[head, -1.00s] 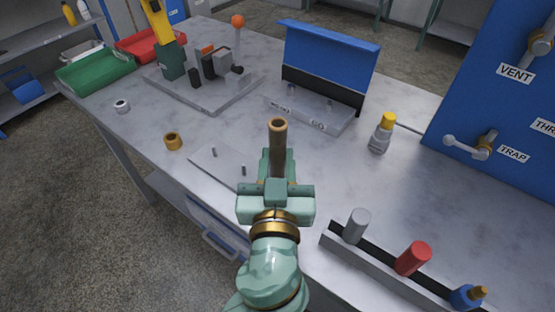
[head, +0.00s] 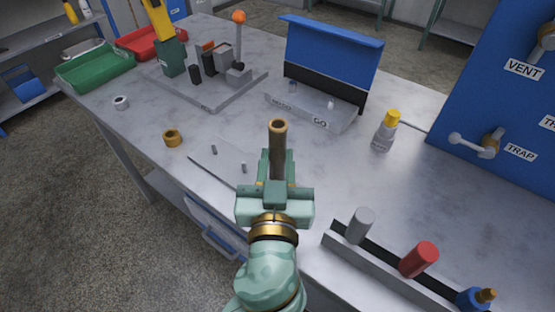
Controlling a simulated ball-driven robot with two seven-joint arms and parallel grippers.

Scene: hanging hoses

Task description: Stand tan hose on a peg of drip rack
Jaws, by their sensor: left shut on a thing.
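My left gripper (head: 276,190) is shut on the tan hose (head: 278,150), a short brown tube with an open top end. The hose stands roughly upright in the jaws, and its lower part is hidden by the gripper. Just left of the gripper, a thin flat plate with short grey pegs (head: 243,166) lies on the table; it looks like the drip rack. Two pegs show, both bare. The gripper covers the plate's right part. The hose appears above table height, to the right of the pegs. My right gripper is not in view.
A tan ring (head: 173,138) and a white ring (head: 121,102) lie to the left. A blue-backed tray (head: 312,109) stands behind, and a yellow-capped bottle (head: 386,132) to the right. A rail with grey, red and blue cylinders (head: 418,260) is at front right.

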